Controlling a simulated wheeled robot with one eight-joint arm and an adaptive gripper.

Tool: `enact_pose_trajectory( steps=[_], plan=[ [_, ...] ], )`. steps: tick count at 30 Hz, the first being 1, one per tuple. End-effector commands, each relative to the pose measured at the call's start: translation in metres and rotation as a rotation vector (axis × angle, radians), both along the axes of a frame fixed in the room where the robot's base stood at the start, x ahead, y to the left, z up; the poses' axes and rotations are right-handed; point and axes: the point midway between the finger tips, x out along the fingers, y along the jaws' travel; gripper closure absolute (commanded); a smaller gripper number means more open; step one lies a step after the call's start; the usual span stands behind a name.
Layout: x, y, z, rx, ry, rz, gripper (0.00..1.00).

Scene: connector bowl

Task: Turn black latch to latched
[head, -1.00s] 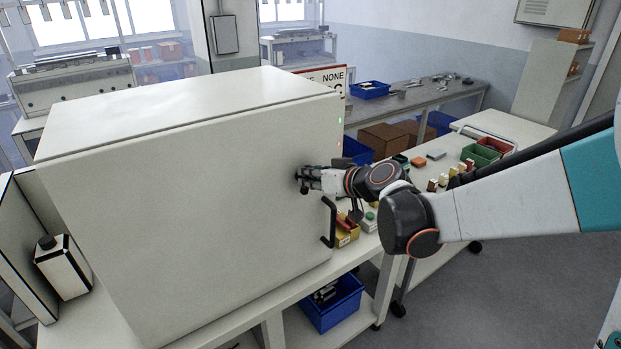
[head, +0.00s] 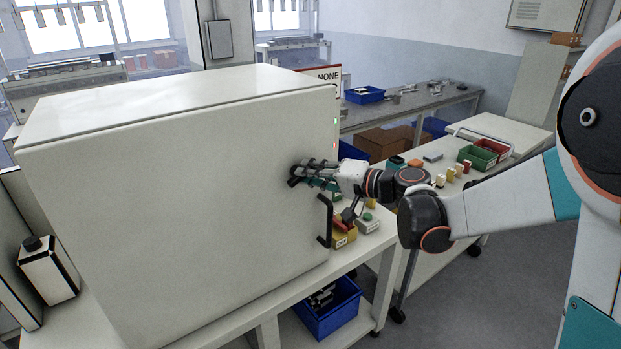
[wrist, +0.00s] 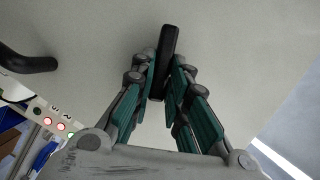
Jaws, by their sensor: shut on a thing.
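The black latch (wrist: 169,42) is a dark bar on the pale door of a large box-like cabinet (head: 170,210). In the wrist view it stands almost upright, leaning slightly right at its top. My gripper (wrist: 163,75) is shut on the latch, with a teal-padded finger on each side of it. In the head view my gripper (head: 300,171) reaches the door near its right edge. Only a dark end of the latch (head: 292,182) shows there, and the fingers hide the rest.
A black door handle (head: 325,221) stands out below my gripper, and shows at the left in the wrist view (wrist: 27,62). A bench with a yellow bin (head: 344,236) and small parts lies right of the cabinet. A blue bin (head: 330,308) sits below.

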Motion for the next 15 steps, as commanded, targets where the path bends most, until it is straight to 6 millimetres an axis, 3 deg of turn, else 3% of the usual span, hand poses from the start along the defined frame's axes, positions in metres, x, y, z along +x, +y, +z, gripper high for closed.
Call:
enact_pose_trajectory(
  steps=[15],
  plan=[
    [0.0007, -0.0001, -0.0085, 0.297, 0.202, 0.002, 1.0]
  ],
)
